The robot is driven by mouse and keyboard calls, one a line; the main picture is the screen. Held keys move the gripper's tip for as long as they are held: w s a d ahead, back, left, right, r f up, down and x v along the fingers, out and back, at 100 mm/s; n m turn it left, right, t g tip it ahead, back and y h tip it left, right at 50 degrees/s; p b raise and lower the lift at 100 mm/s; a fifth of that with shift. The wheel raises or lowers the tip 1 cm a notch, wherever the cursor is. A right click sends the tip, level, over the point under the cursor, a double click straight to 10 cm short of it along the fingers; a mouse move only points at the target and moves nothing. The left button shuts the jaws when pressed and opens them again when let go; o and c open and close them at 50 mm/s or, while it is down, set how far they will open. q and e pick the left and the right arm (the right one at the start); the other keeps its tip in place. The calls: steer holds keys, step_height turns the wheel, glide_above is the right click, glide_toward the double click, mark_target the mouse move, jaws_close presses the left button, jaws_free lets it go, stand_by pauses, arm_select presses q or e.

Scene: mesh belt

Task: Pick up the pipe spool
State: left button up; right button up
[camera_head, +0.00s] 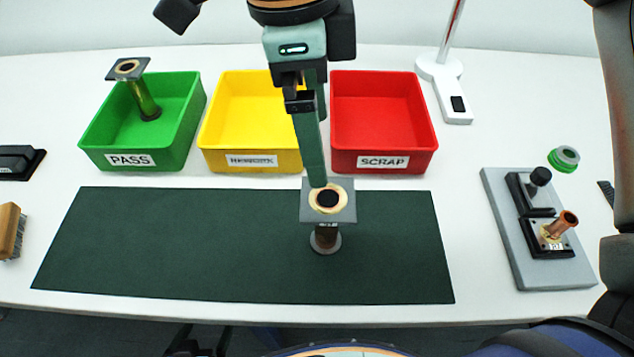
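A pipe spool (326,237) stands upright on the dark green mat (150,240), right of the mat's middle. It has a grey square top flange with a copper-coloured ring around a dark bore, a short dark pipe and a round bottom flange. My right gripper (317,184) points down from the top, and its long green finger ends at the far edge of the top flange in the picture. The fingers overlap in this view, so I cannot tell whether they are apart or touch the flange. My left gripper is not in view.
Behind the mat stand a green PASS bin (97,133) holding a similar spool (146,103), a yellow bin (220,136) and a red SCRAP bin (383,147). A grey fixture (510,235) is right, a brush (11,231) left. The mat's left part is clear.

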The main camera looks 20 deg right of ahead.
mark_target(327, 198)
steer(key=f, duration=0.4)
steer(key=d+f, duration=0.1)
steer(key=f, duration=0.7)
steer(key=shift+s+d+f+p, duration=0.2)
steer(key=shift+s+p, duration=0.1)
steer(key=shift+s, duration=0.1)
steer(key=shift+c, duration=0.2)
steer(key=shift+r, duration=0.1)
jaws_close()
